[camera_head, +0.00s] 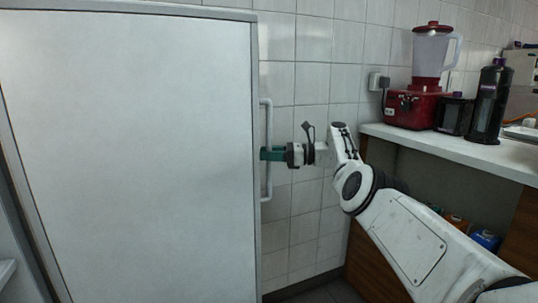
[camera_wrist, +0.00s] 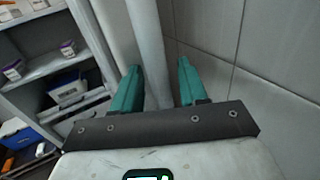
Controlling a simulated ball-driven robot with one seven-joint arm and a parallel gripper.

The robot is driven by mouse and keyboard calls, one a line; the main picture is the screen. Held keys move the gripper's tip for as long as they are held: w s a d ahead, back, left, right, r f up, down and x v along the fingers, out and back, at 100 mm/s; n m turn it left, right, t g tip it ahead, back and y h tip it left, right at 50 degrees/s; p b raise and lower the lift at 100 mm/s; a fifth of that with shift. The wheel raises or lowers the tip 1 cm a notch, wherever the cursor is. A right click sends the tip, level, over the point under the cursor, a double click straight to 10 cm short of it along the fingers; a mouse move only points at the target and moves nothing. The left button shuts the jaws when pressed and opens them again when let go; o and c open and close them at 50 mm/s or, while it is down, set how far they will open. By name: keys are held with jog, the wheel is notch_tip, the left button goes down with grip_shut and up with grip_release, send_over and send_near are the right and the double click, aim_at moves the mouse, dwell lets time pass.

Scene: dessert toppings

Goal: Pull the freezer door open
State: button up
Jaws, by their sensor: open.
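The freezer door (camera_head: 130,150) is a large pale grey panel filling the left of the head view. Its long white vertical handle (camera_head: 267,120) runs along its right edge. My gripper (camera_head: 267,154) is at the handle's middle height, its teal fingers reaching it from the right. In the wrist view my gripper (camera_wrist: 160,85) is open, with one teal finger on each side of the handle bar (camera_wrist: 148,40). The bar passes between the fingers, with a gap visible at the right finger. Contact at the left finger is unclear.
A tiled wall (camera_head: 310,75) stands behind the handle. At right, a counter (camera_head: 475,150) holds a red blender (camera_head: 425,70) and dark bottles. The wrist view shows shelves (camera_wrist: 45,65) with small boxes at left; whether they are inside the freezer is unclear.

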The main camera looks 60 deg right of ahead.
jog(key=shift+s, duration=0.1)
jog(key=b+v, duration=0.3)
jog(key=v, duration=0.7)
jog(key=shift+s+d, duration=0.2)
jog(key=shift+s, duration=0.05)
dwell(0.3)
